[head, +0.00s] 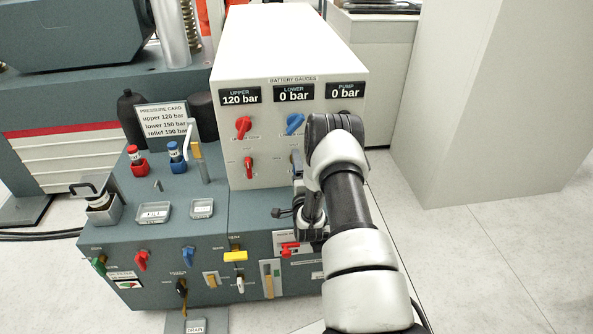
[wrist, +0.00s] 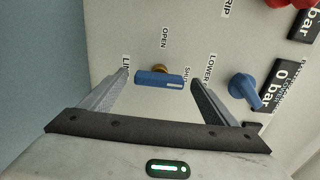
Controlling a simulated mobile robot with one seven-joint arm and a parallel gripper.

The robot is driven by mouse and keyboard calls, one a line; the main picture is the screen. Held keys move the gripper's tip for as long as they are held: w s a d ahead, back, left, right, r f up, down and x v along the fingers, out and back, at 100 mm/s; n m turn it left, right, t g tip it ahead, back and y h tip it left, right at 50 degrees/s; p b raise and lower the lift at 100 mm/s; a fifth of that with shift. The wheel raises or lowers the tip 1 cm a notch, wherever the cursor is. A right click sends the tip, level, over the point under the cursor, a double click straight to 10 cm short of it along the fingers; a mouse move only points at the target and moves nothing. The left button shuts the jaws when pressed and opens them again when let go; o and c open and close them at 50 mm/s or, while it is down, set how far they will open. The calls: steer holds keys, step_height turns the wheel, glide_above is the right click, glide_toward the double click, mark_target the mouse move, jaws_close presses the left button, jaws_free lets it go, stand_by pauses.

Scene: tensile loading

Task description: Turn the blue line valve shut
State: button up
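The blue line valve (wrist: 160,79) is a short blue bar handle on a brass stem in the pale panel. My gripper (wrist: 160,82) is open, with one finger on each side of the handle. A gap shows between the handle and each finger; I cannot tell how deep the fingers reach. In the head view my arm hides most of this valve.
A second blue knob (wrist: 245,88) is close to the right finger, below the LOWER gauge (head: 294,93), which reads 0 bar. A red knob (head: 243,127) and a red lever (head: 248,167) are on the panel's left. The dark console (head: 250,208) with several valves is below.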

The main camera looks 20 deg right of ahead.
steer(key=p+v, duration=0.2)
steer(key=v, duration=1.5)
steer(key=shift+s, duration=0.25)
steer(key=shift+w+r, duration=0.1)
steer(key=shift+r, duration=0.05)
